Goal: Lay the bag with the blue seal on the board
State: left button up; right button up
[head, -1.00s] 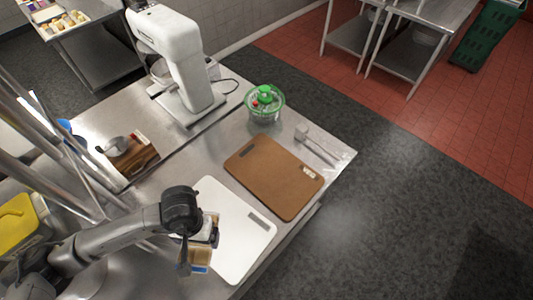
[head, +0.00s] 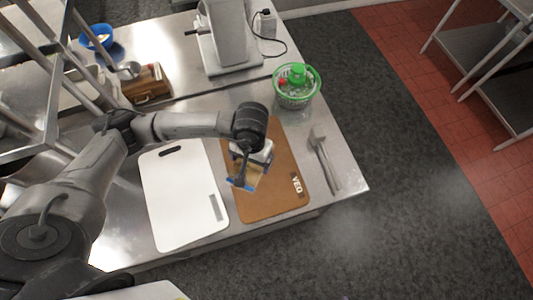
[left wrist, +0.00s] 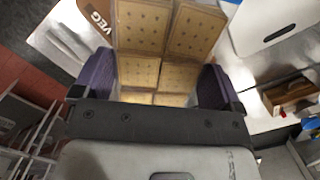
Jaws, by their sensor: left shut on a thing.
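My left gripper (head: 250,160) is shut on a clear bag (left wrist: 165,42) of tan, dotted square pieces, held between the two purple fingers in the left wrist view. In the head view the bag (head: 243,181) hangs under the gripper with a blue strip at its lower end. It is over the brown board (head: 270,205), which is marked VEG; I cannot tell whether it touches the board. The white board (head: 180,190) lies to the left of the brown one, and its top is bare. My right gripper is not in view.
A metal mallet (head: 325,160) lies right of the brown board. A green-lidded salad spinner (head: 297,88) stands behind it. A stand mixer (head: 226,45), a wooden block (head: 148,83) and a blue bowl (head: 96,38) are further back. The table's edge runs close at the front and right.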

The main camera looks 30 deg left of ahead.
pick_arm(q)
jog(key=w+a+f+n+h+b, duration=0.1)
jog(key=w+f+n+b, duration=0.3)
jog(key=f+b, duration=0.45)
jog(key=w+a+f+n+b, duration=0.2)
jog(key=w+f+n+b, duration=0.2)
jog(key=f+b, duration=0.4)
jog(key=w+a+f, duration=0.2)
jog(key=a, duration=0.1)
jog(key=w+a+f, duration=0.1)
jog(key=w+a, duration=0.2)
jog(key=w+a+f+b, duration=0.1)
jog(key=w+a+f, duration=0.1)
jog(key=shift+w+a+f, duration=0.3)
jog(key=shift+a+f, duration=0.05)
jog(key=shift+a, duration=0.05)
jog(key=shift+f, duration=2)
